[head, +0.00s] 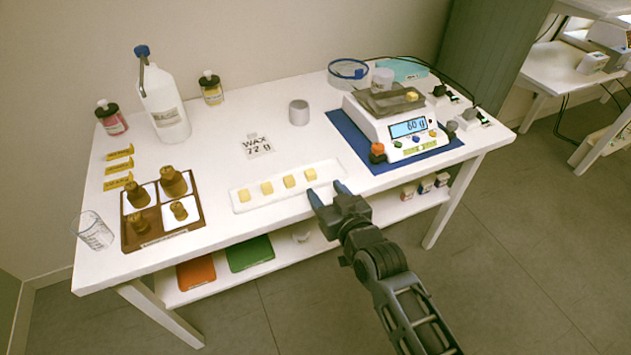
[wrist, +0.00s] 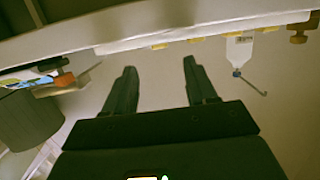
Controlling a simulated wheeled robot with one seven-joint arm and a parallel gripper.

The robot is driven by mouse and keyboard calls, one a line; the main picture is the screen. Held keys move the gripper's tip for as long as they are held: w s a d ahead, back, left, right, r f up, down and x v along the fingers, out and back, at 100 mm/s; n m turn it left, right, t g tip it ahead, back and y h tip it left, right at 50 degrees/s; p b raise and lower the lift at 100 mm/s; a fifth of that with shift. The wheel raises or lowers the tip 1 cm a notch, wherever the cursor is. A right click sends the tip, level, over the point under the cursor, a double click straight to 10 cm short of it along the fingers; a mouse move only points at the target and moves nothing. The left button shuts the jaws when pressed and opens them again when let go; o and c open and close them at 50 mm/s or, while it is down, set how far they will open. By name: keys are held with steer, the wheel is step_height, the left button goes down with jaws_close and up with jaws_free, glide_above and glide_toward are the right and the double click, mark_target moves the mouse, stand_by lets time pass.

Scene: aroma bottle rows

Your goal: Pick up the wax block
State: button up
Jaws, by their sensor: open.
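Several small yellow wax blocks stand in a row on a white tray (head: 275,204) near the table's front edge; the rightmost wax block (head: 311,175) is closest to my gripper (head: 329,193). Another yellow wax block (head: 411,96) sits on the pan of the scale (head: 398,128), whose display reads 60 g. My gripper is open and empty at the tray's front right end, apart from the blocks. In the wrist view my gripper (wrist: 159,66) shows both fingers spread with nothing between them. Small yellow blocks (wrist: 160,46) show at the table edge there.
A "WAX 72 g" card (head: 258,147) and a grey cylinder (head: 299,112) stand behind the tray. The scale rests on a blue mat (head: 345,133).

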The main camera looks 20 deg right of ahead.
mark_target(311, 173)
steer(key=shift+w+f, duration=0.25)
steer(key=shift+w, duration=0.9)
steer(key=shift+w+f, duration=0.25)
steer(key=shift+w, duration=0.95)
steer(key=shift+w+f, duration=0.25)
steer(key=shift+w, duration=0.9)
jaws_close()
